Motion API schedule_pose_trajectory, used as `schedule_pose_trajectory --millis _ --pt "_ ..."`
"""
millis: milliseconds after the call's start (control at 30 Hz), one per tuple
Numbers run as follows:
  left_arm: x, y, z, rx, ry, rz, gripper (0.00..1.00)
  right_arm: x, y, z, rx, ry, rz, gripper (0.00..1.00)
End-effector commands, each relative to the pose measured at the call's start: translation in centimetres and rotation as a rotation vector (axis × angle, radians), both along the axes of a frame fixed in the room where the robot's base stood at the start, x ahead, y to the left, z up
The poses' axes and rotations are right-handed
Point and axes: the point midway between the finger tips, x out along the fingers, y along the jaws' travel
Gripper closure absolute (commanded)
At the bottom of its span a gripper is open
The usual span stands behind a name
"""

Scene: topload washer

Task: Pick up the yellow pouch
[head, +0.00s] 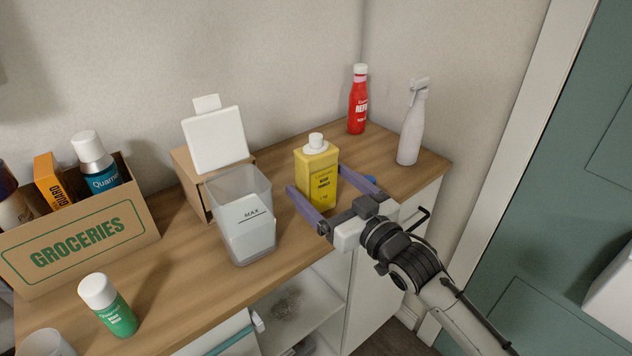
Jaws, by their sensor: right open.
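The yellow pouch (316,172), a squared container with a white cap and dark print, stands upright on the wooden counter in the head view. My right gripper (318,188) comes in from the lower right and is open. One purple finger shows in front of the pouch at its lower left. My left gripper is not in view.
A clear measuring container (240,215) stands close left of the pouch. A red bottle (358,100) and a white spray bottle (412,125) stand behind right. A groceries box (80,240) and a green bottle (108,305) are at left. The counter's front edge is below the gripper.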

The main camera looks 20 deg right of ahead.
Motion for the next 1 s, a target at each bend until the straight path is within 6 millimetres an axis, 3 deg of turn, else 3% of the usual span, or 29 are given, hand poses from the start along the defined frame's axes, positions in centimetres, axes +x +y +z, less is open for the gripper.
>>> schedule_pose_trajectory --millis 200,467,933,1000 --pt "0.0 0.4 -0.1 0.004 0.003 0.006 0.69 2.6 0.6 0.0 0.0 0.0 0.0 0.12" --pt "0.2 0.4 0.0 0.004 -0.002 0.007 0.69 2.8 0.6 0.0 0.0 0.001 0.0 0.12" --pt "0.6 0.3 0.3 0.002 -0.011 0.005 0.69 2.8 0.6 0.0 0.0 0.001 0.0 0.91" --pt "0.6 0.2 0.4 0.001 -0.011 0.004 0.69 2.8 0.7 0.6 0.002 -0.013 0.001 0.92"
